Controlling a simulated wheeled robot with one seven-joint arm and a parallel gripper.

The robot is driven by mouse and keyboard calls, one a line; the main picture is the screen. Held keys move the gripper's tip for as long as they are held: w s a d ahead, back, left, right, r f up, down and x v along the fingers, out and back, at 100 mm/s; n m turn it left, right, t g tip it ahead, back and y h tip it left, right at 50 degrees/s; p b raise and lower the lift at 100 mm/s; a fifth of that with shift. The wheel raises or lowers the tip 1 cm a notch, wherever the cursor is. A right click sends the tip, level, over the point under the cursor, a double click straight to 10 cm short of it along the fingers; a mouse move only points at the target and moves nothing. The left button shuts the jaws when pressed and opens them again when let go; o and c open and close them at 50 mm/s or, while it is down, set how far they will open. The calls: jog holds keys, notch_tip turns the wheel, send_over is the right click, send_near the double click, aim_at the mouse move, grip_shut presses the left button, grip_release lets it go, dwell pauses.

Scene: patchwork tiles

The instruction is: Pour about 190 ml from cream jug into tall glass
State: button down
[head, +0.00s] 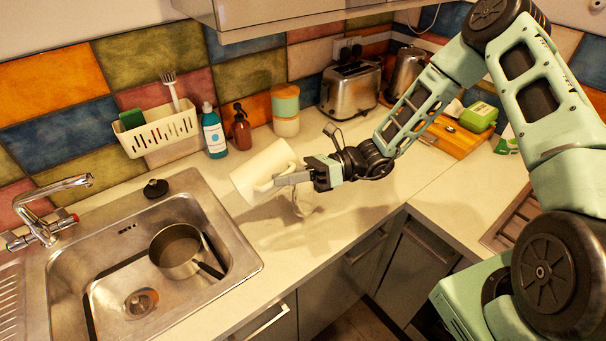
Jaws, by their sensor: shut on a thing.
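The cream jug (259,168) is held above the counter to the right of the sink, tilted well over on its side. My gripper (289,179) is shut on the jug at its handle side and comes in from the right. A clear glass shape (302,203), probably the tall glass, stands on the counter just below my gripper. My gripper and the jug hide its upper part. I cannot see any liquid stream or the level in the glass.
The sink (232,238) with a saucepan (176,250) lies at the left. A toaster (351,89) is further right. The counter front is clear.

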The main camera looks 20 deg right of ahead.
aim_at(252, 180)
jog(key=shift+a, duration=0.25)
jog(key=shift+w+d+r+y, duration=0.1)
jog(key=shift+d+r+y, duration=0.2)
jog(key=shift+d+y, duration=0.15)
jog(key=shift+w+d+r+y, duration=0.1)
jog(key=shift+d+r+y, duration=0.2)
jog(key=shift+d, duration=0.2)
dwell(3.5)
jog(key=shift+s, duration=0.1)
jog(key=shift+a+f, duration=0.1)
jog(key=shift+a, duration=0.3)
jog(key=a+h+p, duration=0.1)
jog(key=a+f+h+p, duration=0.1)
jog(key=h, duration=0.1)
jog(key=shift+a+f, duration=0.3)
jog(key=shift+a+f+h, duration=0.35)
jog(key=shift+f+h, duration=0.3)
jog(key=shift+f, duration=0.05)
jog(key=shift+a+r, duration=0.1)
dwell(1.0)
